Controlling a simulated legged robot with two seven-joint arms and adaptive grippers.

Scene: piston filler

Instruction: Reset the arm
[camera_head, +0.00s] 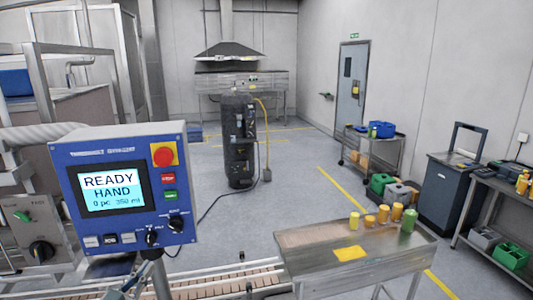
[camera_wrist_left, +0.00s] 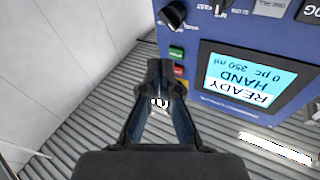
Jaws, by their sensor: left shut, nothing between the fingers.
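The blue control panel (camera_head: 125,190) stands at the left in the head view. Its screen (camera_head: 110,192) reads READY HAND, 0 pc, 350 ml. Beside the screen are a red knob on a yellow plate (camera_head: 163,156), red and green buttons, and black knobs (camera_head: 175,222). In the left wrist view the panel (camera_wrist_left: 235,60) shows upside down at the upper right. My left gripper (camera_wrist_left: 158,78) is shut and empty, its fingertips together, apart from the panel as far as I can tell. In the head view only dark bits show below the panel. My right gripper is not in view.
A conveyor (camera_head: 225,280) runs along the bottom. A steel table (camera_head: 310,243) with several yellow and green containers stands at the lower right. A black cylinder unit (camera_head: 238,140) stands mid-room. Carts and a dark cabinet (camera_head: 450,190) line the right wall. The central floor is clear.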

